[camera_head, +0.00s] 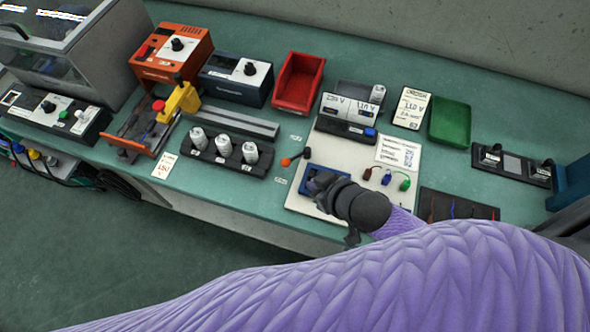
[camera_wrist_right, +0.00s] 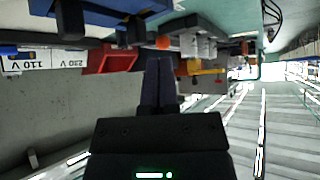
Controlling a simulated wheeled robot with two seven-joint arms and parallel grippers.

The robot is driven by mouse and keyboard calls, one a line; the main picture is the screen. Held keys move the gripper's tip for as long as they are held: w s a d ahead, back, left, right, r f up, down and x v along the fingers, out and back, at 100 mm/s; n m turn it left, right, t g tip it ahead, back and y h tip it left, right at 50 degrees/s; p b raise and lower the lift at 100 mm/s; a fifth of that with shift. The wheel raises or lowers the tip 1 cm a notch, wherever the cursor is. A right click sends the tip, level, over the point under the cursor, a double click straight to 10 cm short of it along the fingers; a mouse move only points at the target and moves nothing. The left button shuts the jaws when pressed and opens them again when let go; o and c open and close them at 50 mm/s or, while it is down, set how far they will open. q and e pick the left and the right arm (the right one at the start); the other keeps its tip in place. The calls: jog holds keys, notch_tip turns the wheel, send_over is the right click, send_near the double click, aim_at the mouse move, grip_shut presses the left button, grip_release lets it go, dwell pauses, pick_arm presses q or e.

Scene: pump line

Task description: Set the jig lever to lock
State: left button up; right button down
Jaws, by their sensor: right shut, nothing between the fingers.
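The jig lever (camera_head: 296,157) is a dark rod with an orange ball knob, at the left edge of the white board. Its knob points left and slightly toward the board's front. The blue jig (camera_head: 312,171) sits just right of it, partly hidden by my right gripper (camera_head: 320,190). In the right wrist view the right gripper (camera_wrist_right: 159,62) has its fingers together and empty. The orange knob (camera_wrist_right: 162,42) shows just beyond the fingertips there; I cannot tell whether they touch. Small labels (camera_head: 281,181) near the lever are too small to read. My left gripper is not in view.
A black holder (camera_head: 228,157) with several white cylinders stands left of the lever. A red bin (camera_head: 298,82) and a voltage unit (camera_head: 346,112) stand behind. Bare green bench shows between the holder and the board.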

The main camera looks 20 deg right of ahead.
aim_at(306, 189)
jog(key=b+x, duration=0.1)
jog(key=x, duration=0.3)
jog(key=shift+f, duration=0.2)
jog(key=shift+w+a+f+b, duration=0.1)
jog(key=shift+w+a+b, duration=0.2)
jog(key=shift+w, duration=0.3)
jog(key=shift+w+a+b, duration=0.2)
jog(key=shift+w+b, duration=0.05)
jog(key=shift+w, duration=0.35)
jog(key=shift+w+a, duration=0.25)
jog(key=shift+w, duration=0.3)
jog(key=shift+w+a, duration=0.1)
